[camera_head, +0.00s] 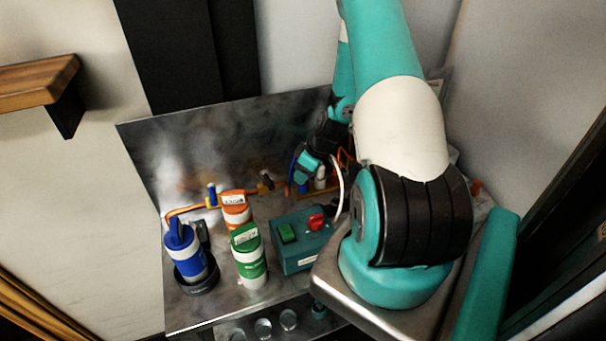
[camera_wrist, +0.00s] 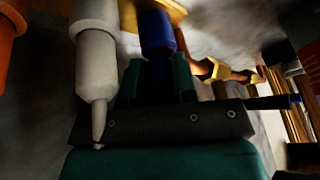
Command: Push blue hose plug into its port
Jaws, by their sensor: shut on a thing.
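The blue hose plug (camera_wrist: 157,32) stands between the teal fingers of my gripper (camera_wrist: 158,78) in the wrist view. My gripper is shut on it. The plug's far end meets a yellow-orange part (camera_wrist: 176,10) at the top edge; I cannot tell whether it is in a port there. In the head view my gripper (camera_head: 306,168) is low at the back of the metal bench, partly behind my arm, with a bit of blue beside it. A white plug (camera_wrist: 95,50) hangs just left of the blue one, and an orange one (camera_wrist: 10,45) is farther left.
Copper pipe with a brass fitting (camera_wrist: 215,70) runs close right of my gripper. On the bench (camera_head: 225,312) stand a blue bottle (camera_head: 187,258), an orange-banded canister (camera_head: 236,208), a green-banded canister (camera_head: 249,262) and a teal switch box (camera_head: 297,243). A steel backsplash (camera_head: 200,150) stands behind.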

